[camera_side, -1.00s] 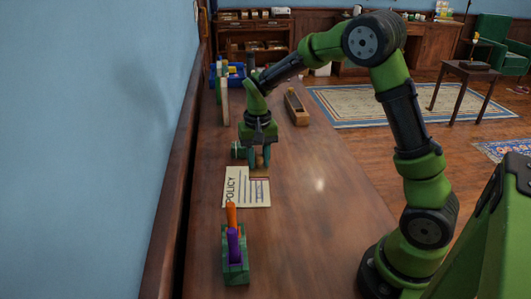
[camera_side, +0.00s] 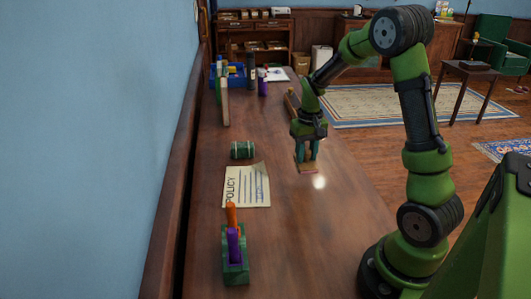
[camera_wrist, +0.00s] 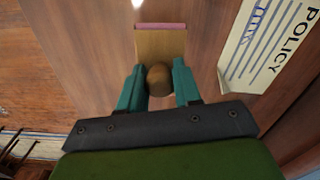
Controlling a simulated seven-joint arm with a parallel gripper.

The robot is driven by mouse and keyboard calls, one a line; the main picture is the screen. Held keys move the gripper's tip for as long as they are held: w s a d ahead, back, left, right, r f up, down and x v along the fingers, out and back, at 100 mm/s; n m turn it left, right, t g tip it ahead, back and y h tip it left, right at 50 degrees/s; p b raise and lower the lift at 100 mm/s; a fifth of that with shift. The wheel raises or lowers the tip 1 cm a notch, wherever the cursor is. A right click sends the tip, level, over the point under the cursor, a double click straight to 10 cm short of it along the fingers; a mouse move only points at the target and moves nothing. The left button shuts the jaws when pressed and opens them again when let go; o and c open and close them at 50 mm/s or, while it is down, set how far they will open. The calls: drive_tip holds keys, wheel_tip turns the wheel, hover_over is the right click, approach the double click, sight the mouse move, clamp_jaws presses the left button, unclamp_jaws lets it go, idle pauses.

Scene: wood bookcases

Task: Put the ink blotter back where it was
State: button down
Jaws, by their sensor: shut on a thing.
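The ink blotter is a small wooden block with a round brown knob and a pinkish edge. In the side view the blotter (camera_side: 306,168) hangs below my gripper (camera_side: 306,150), and seems to be held above the table, right of the policy paper. In the wrist view my gripper (camera_wrist: 159,92) has its teal fingers shut on either side of the knob, and the blotter's flat wooden body (camera_wrist: 161,46) extends beyond them. The policy paper (camera_side: 246,187) lies on the table with one far corner curled up; it also shows in the wrist view (camera_wrist: 265,40).
A green cylinder (camera_side: 242,150) lies beyond the paper. A green holder (camera_side: 235,270) with orange and purple items stands in front. Blue tray (camera_side: 236,80) and upright items stand far back. The table (camera_side: 310,230) is clear right of the paper.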

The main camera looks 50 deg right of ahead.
drive_tip(key=w+d, duration=0.2)
drive_tip(key=w, duration=0.2)
drive_tip(key=w+d+f, duration=0.1)
drive_tip(key=w+d, duration=0.1)
drive_tip(key=w, duration=0.3)
drive_tip(key=w+d, duration=0.3)
drive_tip(key=w, duration=0.1)
drive_tip(key=shift+w+f, duration=0.15)
drive_tip(key=shift+f, duration=1.75)
drive_tip(key=shift+f, duration=0.15)
drive_tip(key=c, duration=0.8)
unclamp_jaws()
